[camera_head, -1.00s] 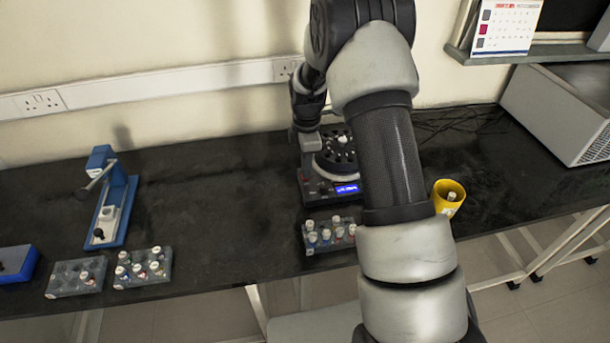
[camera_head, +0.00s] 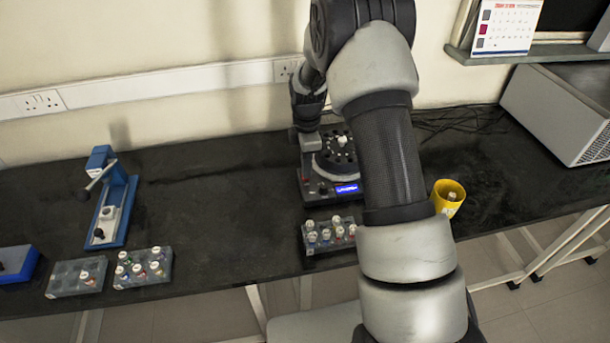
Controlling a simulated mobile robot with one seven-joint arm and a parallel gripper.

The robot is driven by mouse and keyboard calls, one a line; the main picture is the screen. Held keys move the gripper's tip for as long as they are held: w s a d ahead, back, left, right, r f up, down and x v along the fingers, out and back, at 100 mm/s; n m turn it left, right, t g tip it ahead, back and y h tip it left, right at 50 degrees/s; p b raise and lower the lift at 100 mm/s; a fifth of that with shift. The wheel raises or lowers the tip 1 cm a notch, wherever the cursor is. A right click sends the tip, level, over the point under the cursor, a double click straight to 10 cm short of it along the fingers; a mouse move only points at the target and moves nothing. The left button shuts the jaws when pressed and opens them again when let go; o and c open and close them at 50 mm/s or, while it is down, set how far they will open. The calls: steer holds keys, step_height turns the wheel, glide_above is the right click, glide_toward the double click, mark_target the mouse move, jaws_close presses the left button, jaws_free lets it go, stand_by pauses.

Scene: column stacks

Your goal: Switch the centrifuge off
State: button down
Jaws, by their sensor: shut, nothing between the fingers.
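The centrifuge (camera_head: 318,190) stands on the dark bench, left of my arm, which hides part of its right side. It is a dark unit with a round rotor (camera_head: 341,157) showing at the top and small pale pieces in it. Its front panel has a lit blue display (camera_head: 347,189), a small red spot and a dark knob. My gripper (camera_head: 308,160) is shut and empty, pointing down at the left rear part of the centrifuge. Its fingertips are small and dark against the centrifuge, so I cannot tell whether they touch it.
A rack of capped tubes (camera_head: 328,234) sits just in front of the centrifuge. A yellow cup (camera_head: 447,198) stands to the right of my arm. Two more racks (camera_head: 142,268) and a blue stand (camera_head: 112,212) are at left. The bench between them and the centrifuge is clear.

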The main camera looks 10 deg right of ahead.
mark_target(307, 181)
steer(key=shift+f+b, duration=0.6)
steer(key=shift+f, duration=0.25)
stand_by(0.4)
steer(key=shift+r+p, duration=1.55)
steer(key=shift+r, duration=1)
steer(key=s+r+m+t+p, duration=0.15)
steer(key=s+r+m, duration=0.35)
steer(key=r, duration=0.8)
steer(key=s+r+m+t+p, duration=0.15)
steer(key=s+r+m, duration=0.4)
steer(key=r, duration=0.75)
steer(key=s+r+m+t+p, duration=0.1)
steer(key=s+r+m, duration=0.2)
steer(key=s, duration=0.6)
steer(key=s+r+m+t+p, duration=0.1)
steer(key=s+r+m, duration=0.3)
steer(key=s, duration=0.6)
steer(key=shift+s+r+t+p, duration=0.2)
steer(key=shift+t+p, duration=0.1)
steer(key=shift+p, duration=0.2)
